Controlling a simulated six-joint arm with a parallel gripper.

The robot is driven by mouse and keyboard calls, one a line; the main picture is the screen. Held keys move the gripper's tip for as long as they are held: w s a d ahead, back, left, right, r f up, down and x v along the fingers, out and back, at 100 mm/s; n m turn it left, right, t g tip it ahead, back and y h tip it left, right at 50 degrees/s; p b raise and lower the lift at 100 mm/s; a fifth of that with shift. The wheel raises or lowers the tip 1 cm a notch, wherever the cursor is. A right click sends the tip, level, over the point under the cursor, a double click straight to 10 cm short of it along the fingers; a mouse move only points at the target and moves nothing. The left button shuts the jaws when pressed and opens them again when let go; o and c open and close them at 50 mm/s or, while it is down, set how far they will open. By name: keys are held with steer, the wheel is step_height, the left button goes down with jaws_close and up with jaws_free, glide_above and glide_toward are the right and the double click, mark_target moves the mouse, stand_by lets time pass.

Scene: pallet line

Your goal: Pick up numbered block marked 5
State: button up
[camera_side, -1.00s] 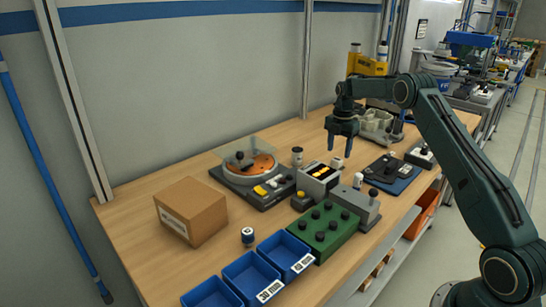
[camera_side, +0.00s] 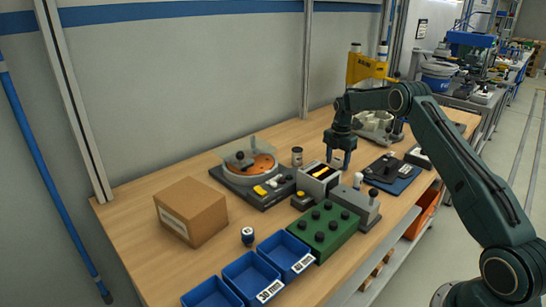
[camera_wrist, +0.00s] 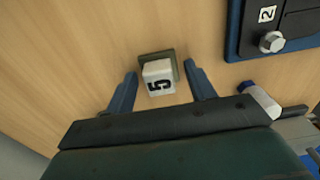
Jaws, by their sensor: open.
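The white block marked 5 (camera_wrist: 158,77) is between the two fingers of my gripper (camera_wrist: 160,88) in the wrist view. A gap shows between the block and each finger, so the gripper is open and not touching it there. The block has a dark olive square base or piece (camera_wrist: 174,57) against it. In the side view my gripper (camera_side: 339,161) points down at the table, with its fingers low around the block (camera_side: 337,160), which is partly hidden by them.
A cardboard box (camera_side: 190,211) and blue bins (camera_side: 251,275) are farther left.

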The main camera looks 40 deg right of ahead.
mark_target(337, 159)
steer(key=c, duration=0.8)
steer(key=shift+r, duration=0.15)
step_height(337, 159, up, 20)
steer(key=shift+f, duration=0.15)
stand_by(0.8)
